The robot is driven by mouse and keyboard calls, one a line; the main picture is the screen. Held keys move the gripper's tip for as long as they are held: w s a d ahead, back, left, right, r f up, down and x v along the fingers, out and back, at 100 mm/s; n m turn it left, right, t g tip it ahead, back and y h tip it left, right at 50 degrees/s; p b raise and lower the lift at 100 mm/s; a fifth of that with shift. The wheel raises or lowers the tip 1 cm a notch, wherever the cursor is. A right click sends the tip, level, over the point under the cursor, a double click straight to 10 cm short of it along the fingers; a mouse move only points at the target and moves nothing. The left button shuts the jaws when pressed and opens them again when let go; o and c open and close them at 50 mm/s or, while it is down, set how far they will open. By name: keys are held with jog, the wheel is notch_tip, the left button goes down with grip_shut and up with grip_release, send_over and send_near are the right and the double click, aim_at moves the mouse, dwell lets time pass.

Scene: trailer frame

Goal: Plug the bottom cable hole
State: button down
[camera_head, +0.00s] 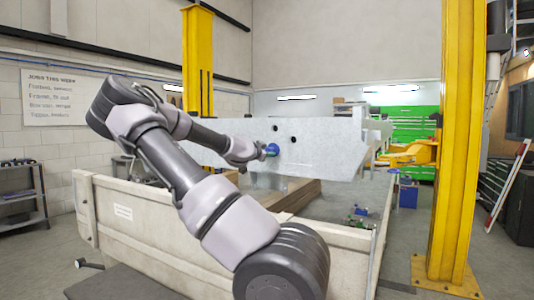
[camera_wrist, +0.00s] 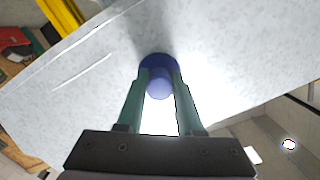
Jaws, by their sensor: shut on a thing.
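The grey metal trailer frame plate (camera_head: 325,145) spans the middle of the head view and fills much of the wrist view (camera_wrist: 70,85). Two dark round holes show in it, an upper one (camera_head: 276,128) and one to its right (camera_head: 293,139). A blue plug (camera_head: 271,149) is at the plate's face, below and left of these holes. My gripper (camera_wrist: 160,75) is shut on the blue plug (camera_wrist: 159,84), with one finger on each side. The plug's wide flange is close to the plate. Any hole behind it is hidden, and I cannot tell how deep the plug sits.
A beige trailer side wall (camera_head: 150,225) stands below my arm. A yellow post (camera_head: 459,140) is at the right and another yellow post (camera_head: 198,65) behind the plate. A green cabinet (camera_head: 412,125) is at the back.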

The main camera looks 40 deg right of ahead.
jog(key=shift+w+d, duration=0.15)
jog(key=shift+d, duration=0.25)
jog(key=shift+c, duration=2.3)
grip_release()
jog(key=v, duration=1)
jog(key=shift+a, duration=0.35)
